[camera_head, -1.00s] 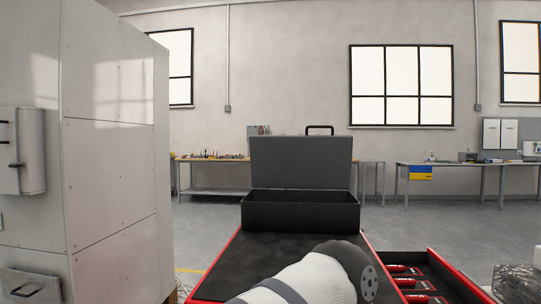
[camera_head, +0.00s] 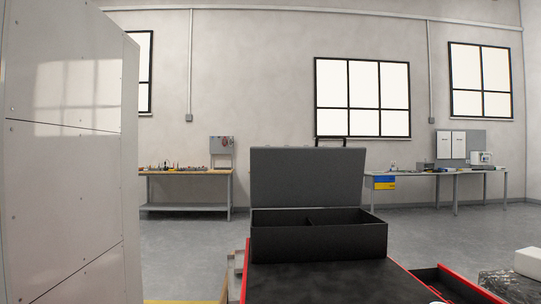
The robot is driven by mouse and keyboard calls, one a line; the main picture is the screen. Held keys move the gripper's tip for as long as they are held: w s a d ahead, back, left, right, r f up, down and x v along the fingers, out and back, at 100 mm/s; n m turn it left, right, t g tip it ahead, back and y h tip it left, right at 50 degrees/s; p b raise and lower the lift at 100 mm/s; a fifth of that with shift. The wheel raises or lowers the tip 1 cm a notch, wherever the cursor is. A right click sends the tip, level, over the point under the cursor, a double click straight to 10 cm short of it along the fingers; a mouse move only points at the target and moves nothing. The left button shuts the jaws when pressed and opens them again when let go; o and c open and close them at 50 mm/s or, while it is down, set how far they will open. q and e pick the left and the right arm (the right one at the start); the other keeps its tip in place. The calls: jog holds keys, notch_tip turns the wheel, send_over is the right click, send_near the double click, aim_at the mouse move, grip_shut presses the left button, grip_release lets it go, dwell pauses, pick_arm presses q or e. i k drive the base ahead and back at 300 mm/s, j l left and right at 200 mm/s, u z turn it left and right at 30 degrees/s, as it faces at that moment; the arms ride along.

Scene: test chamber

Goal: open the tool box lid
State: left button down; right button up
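The black tool box (camera_head: 320,243) stands at the back of a red-edged cart with a dark top. Its grey lid (camera_head: 307,178) is raised upright behind the box, with a black handle (camera_head: 331,139) at the lid's top edge. The box's inside shows, with a divider between two compartments; I see nothing in them. Neither of my grippers is in view.
The cart's dark top (camera_head: 335,282) is bare in front of the box. An open red drawer (camera_head: 455,287) juts out at the lower right. A tall white cabinet (camera_head: 65,160) stands close on the left. Workbenches (camera_head: 186,172) line the far wall.

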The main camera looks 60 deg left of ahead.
aim_at(305, 176)
jog(key=k+j+z, duration=0.1)
jog(key=j, duration=0.25)
jog(key=k+j, duration=0.1)
jog(key=j, duration=0.25)
jog(key=k+j+z, duration=0.15)
jog(key=j, duration=0.25)
jog(key=k+j, duration=0.1)
jog(key=j, duration=0.2)
jog(key=j+z, duration=0.05)
